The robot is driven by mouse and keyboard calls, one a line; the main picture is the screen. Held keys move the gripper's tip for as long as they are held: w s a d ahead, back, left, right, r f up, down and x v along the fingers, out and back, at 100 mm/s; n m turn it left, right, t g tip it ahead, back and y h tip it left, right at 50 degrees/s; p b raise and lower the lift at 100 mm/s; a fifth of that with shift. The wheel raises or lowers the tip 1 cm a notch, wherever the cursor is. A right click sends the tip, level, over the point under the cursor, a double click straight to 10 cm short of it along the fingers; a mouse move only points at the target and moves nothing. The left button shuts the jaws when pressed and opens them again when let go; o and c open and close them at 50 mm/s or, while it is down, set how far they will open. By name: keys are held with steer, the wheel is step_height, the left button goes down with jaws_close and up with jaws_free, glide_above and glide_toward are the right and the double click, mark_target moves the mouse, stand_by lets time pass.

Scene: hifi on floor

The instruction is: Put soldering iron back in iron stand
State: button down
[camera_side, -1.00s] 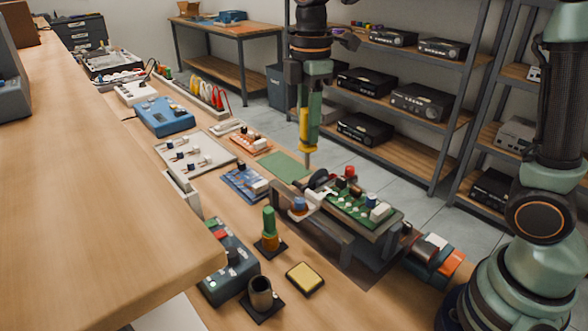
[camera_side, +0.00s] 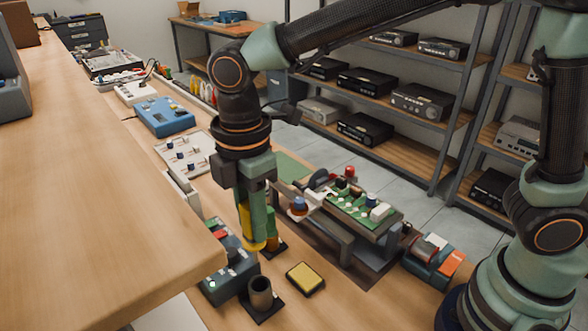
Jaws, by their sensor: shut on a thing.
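My gripper (camera_side: 257,225) points down and is shut on the soldering iron (camera_side: 252,245), whose yellow handle shows at the lower end of the fingers. The iron's tip cannot be made out here. The iron stand, a dark open cup (camera_side: 261,291) on a black square base, stands on the bench, just below and slightly right of the gripper in the picture. The cup looks empty. Whether the iron is above or behind the cup cannot be told from this one view.
A green-topped item with an orange lower part (camera_side: 272,240) on a black base stands close to the fingers, partly hidden. A blue-grey control box (camera_side: 228,275) is left of the cup, a yellow sponge (camera_side: 305,278) right. A circuit-board fixture (camera_side: 350,207) stands further right.

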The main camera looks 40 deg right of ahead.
mark_target(257, 261)
steer(key=shift+f, duration=5.25)
jaws_free()
steer(key=shift+r, duration=3.5)
